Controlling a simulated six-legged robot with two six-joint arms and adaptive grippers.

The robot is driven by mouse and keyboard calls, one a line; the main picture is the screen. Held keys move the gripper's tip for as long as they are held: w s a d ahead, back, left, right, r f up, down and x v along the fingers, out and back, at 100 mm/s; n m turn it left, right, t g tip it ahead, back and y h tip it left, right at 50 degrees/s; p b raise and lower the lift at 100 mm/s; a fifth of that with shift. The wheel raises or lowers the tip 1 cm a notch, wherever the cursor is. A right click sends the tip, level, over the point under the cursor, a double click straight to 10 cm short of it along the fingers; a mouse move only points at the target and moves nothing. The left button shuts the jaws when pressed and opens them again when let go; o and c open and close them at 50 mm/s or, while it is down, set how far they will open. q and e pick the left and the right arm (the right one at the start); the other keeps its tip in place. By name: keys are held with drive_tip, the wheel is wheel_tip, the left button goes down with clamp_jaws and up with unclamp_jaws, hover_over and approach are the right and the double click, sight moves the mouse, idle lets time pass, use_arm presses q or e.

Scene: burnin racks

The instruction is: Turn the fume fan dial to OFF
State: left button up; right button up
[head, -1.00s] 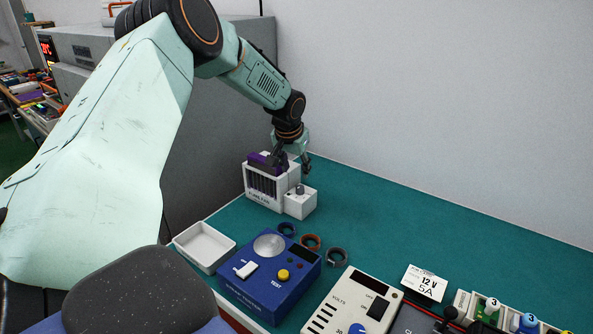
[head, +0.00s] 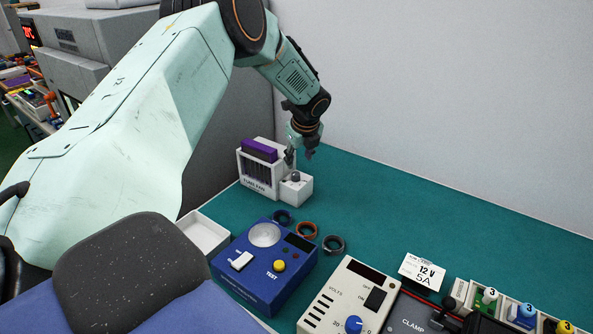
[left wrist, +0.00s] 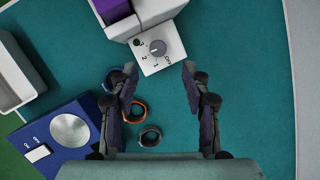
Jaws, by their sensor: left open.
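The fume fan (head: 259,188) is a white slatted box with a purple top, standing at the back of the green bench. Its grey round dial (head: 295,177) sits on a small white block at its right side. In the left wrist view the dial (left wrist: 157,48) shows near the top centre, with 1, 2 and OFF printed around it; I cannot tell for sure where it points. My left gripper (head: 302,155) is above and just behind the dial block, apart from it. In the left wrist view its fingers (left wrist: 158,76) are spread, with nothing between them. My right gripper is out of view.
A blue tester (head: 250,290) with a yellow button, a white tray (head: 219,222) and several coloured rings (head: 306,231) lie in front of the fan. A cream power supply (head: 320,312) and a 12 V card (head: 422,270) are nearer right. The bench right of the fan is clear.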

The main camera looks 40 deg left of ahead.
sight(296, 173)
use_arm(q)
drive_tip(key=f, duration=0.2)
drive_tip(key=w+a+f+m, duration=0.1)
drive_tip(key=f, duration=0.1)
drive_tip(key=a+f+m, duration=0.1)
drive_tip(key=f, duration=0.2)
drive_tip(key=shift+w+a, duration=0.2)
drive_tip(key=shift+s, duration=0.15)
drive_tip(key=shift+w+f, duration=0.15)
drive_tip(key=shift+w, duration=0.05)
drive_tip(key=c, duration=0.3)
clamp_jaws()
